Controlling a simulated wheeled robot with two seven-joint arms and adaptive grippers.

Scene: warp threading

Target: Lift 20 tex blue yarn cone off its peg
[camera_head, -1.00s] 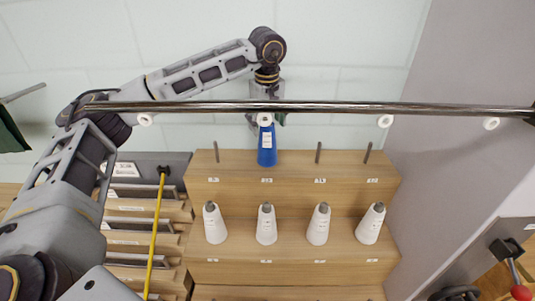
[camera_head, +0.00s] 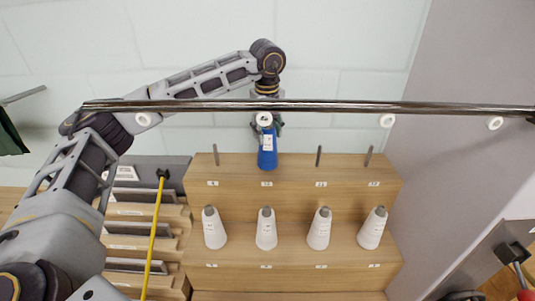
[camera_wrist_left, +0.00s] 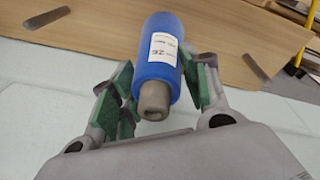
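The blue yarn cone (camera_head: 267,153) with a white label stands upright at the second peg place on the upper shelf step. The left wrist view shows the cone (camera_wrist_left: 158,55) with its grey tube tip toward the camera. My left gripper (camera_wrist_left: 160,85) has its green-padded fingers on either side of the cone, close to its sides. I cannot tell whether both pads touch it. In the head view my left gripper (camera_head: 268,122) is over the cone's top, partly hidden by the dark rail. The cone's peg is hidden. My right gripper is not in view.
A dark horizontal rail (camera_head: 330,106) with white rings crosses in front of my left arm. Bare pegs (camera_head: 319,156) stand beside the cone. Several white cones (camera_head: 266,229) stand on the lower step. A grey panel (camera_head: 430,130) rises at right.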

